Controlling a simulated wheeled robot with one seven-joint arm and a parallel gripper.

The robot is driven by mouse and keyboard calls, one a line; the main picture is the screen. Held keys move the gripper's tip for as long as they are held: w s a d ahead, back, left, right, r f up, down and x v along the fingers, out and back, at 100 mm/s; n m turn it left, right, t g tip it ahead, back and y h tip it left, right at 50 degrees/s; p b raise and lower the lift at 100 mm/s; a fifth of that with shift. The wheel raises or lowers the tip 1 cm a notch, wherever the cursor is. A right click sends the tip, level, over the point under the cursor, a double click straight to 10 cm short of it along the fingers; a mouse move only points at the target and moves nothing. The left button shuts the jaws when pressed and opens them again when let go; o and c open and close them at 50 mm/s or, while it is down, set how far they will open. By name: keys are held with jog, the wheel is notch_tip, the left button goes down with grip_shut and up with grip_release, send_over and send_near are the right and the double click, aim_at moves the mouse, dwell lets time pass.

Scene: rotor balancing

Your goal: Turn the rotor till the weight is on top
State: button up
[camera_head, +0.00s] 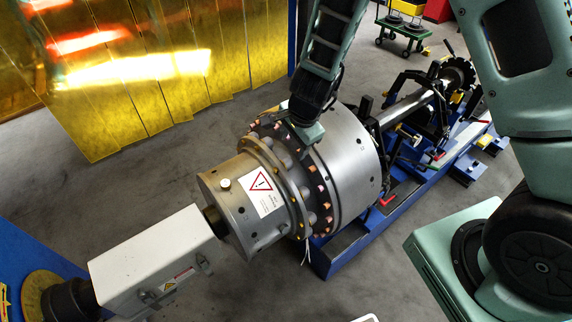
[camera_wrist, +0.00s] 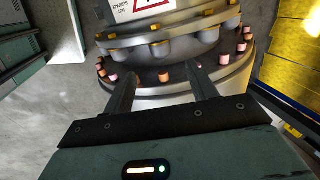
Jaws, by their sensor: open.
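The rotor (camera_head: 345,160) is a large grey metal drum lying on its side. A dark flange ring with several copper-coloured studs runs around it, and a narrower front drum carries a warning label (camera_head: 262,193). A small pale knob (camera_head: 225,184) stands on the front drum's upper left; I cannot tell whether it is the weight. My gripper (camera_head: 308,140) is over the upper side of the flange. In the wrist view my gripper (camera_wrist: 163,76) is open, its two fingers pointing at the rotor's flange (camera_wrist: 225,82). One copper stud (camera_wrist: 165,77) shows between the fingers. Contact cannot be told.
A blue machine bed (camera_head: 350,245) carries the rotor and a shaft running to the back right. A white drive housing (camera_head: 150,255) stands at the front left. A yellow curtain (camera_head: 150,75) hangs behind. Grey floor (camera_head: 200,125) is free between them.

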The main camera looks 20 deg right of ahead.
aim_at(287, 161)
jog(key=x, duration=1)
jog(key=shift+b, duration=0.35)
